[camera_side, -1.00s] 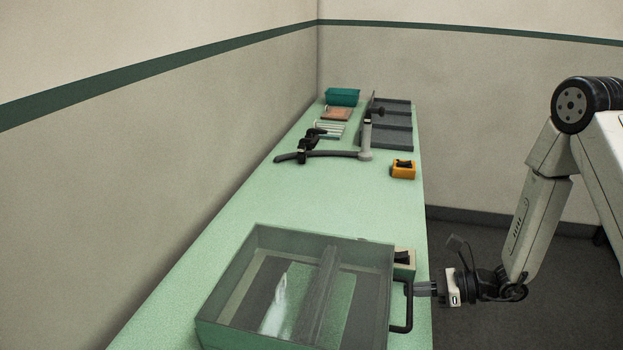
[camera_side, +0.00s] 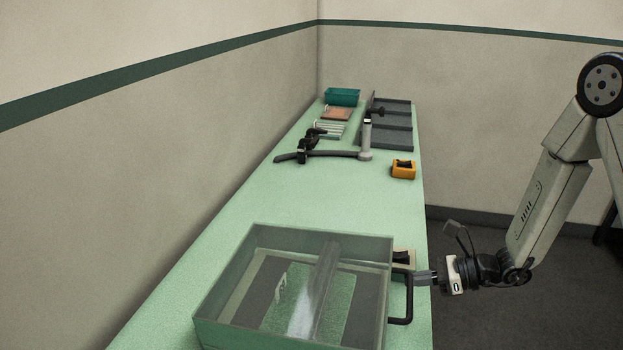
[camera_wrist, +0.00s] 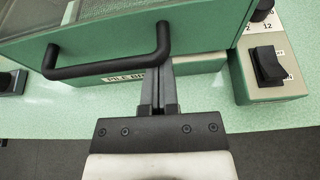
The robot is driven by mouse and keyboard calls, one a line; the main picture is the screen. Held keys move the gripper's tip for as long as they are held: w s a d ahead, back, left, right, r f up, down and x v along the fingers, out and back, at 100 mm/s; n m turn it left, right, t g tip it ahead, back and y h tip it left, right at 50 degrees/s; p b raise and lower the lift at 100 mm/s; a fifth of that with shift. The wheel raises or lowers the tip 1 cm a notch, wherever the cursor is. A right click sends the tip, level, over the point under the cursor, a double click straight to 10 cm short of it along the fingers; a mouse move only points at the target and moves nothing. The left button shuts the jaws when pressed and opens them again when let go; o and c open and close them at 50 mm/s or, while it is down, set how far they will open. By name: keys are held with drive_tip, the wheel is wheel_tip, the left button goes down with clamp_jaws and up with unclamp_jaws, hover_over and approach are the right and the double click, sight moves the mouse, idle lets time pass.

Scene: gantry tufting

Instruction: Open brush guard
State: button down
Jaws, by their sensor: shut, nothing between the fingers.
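The brush guard (camera_side: 372,252) is a large clear cover with a green edge over the near end of the bench. Its black handle (camera_side: 409,300) is on the right side and also shows in the wrist view (camera_wrist: 100,69). My gripper (camera_side: 420,277) is at the handle from the right. In the wrist view its fingers (camera_wrist: 158,83) are shut together, with nothing between them. They reach under the bar near its right end, and their tips are hidden by it; contact is unclear. A partly hidden label (camera_wrist: 122,77) reads "PILE BI".
A switch box (camera_wrist: 262,95) with a black rocker stands close right of the handle. The bench middle is clear.

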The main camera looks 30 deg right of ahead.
drive_tip(key=shift+w+a+r+g+h, duration=0.2)
drive_tip(key=shift+r+g+h, duration=0.25)
drive_tip(key=shift+r, duration=0.7)
drive_tip(key=shift+w+a+r+g+h, duration=0.25)
drive_tip(key=shift+r+g+h, duration=0.15)
drive_tip(key=shift+r, duration=0.8)
drive_tip(key=shift+w+a+r+g+h, duration=0.2)
drive_tip(key=shift+r+g+h, duration=0.25)
drive_tip(key=shift+r, duration=0.7)
drive_tip(key=shift+w+a+r, duration=0.2)
drive_tip(key=shift+r, duration=0.45)
drive_tip(key=shift+w+a+r, duration=0.2)
drive_tip(key=shift+r, duration=0.45)
drive_tip(key=shift+w+a+r, duration=0.2)
drive_tip(key=shift+r, duration=0.45)
drive_tip(key=w+a+r, duration=0.6)
drive_tip(key=r, duration=0.3)
drive_tip(key=w+a+r, duration=0.7)
drive_tip(key=r, duration=0.1)
drive_tip(key=w+a+r, duration=0.3)
drive_tip(key=w+a, duration=0.9)
drive_tip(key=shift+w+a+r, duration=0.35)
drive_tip(key=shift+a, duration=0.05)
drive_tip(key=shift+r, duration=0.15)
